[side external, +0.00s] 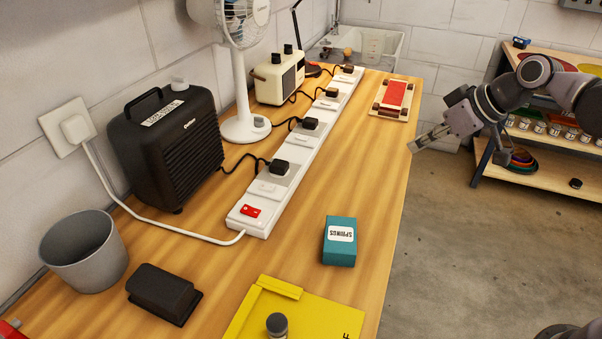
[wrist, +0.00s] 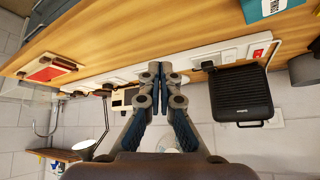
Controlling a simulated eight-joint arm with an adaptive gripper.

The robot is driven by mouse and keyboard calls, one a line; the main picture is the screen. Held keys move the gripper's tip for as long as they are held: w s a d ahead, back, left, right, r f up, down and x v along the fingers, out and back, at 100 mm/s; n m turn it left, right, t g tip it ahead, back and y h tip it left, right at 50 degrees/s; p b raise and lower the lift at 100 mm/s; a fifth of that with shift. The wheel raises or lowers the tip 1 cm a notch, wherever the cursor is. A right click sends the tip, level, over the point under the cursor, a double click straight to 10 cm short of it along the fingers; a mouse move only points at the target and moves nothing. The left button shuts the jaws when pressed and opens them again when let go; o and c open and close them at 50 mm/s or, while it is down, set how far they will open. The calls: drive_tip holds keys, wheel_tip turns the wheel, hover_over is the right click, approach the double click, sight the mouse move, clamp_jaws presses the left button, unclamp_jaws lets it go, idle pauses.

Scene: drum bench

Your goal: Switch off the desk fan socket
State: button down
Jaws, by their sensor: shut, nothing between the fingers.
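A long white power strip (side external: 318,118) runs along the bench. Several black plugs sit in it, each beside a pale switch. The desk fan (side external: 240,80) stands behind the strip; a black cord from its base side leads to the second plug from the near end (side external: 309,124). A pale switch (side external: 301,139) lies just nearer than that plug; its position is too small to tell. My gripper (side external: 412,147) is shut and empty, off the bench's right edge, apart from the strip. In the wrist view its fingertips (wrist: 161,68) meet in front of the strip (wrist: 232,52).
A black heater (side external: 165,145) and cream radio (side external: 278,78) stand behind the strip. A red switch (side external: 250,211) is at the strip's near end. A teal box (side external: 339,240), yellow board (side external: 300,315) and red-topped block (side external: 396,95) lie in front. The bench between is clear.

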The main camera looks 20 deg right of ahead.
drive_tip(key=w+a+n+y, duration=0.2)
drive_tip(key=w, duration=0.9)
drive_tip(key=w+a+n+y, duration=0.2)
drive_tip(key=w+a+n, duration=0.1)
drive_tip(key=w, duration=0.8)
drive_tip(key=shift+n+t+y, duration=0.3)
drive_tip(key=shift+w+a+f, duration=0.1)
drive_tip(key=shift+a+f, duration=0.05)
hover_over(307, 138)
wheel_tip(307, 138, down, 6)
drive_tip(key=shift+f, duration=0.1)
wheel_tip(307, 138, down, 2)
drive_tip(key=shift+f, duration=0.9)
drive_tip(key=shift+w+a+f, duration=0.1)
drive_tip(key=shift+w+f, duration=0.05)
drive_tip(key=shift+f, duration=0.1)
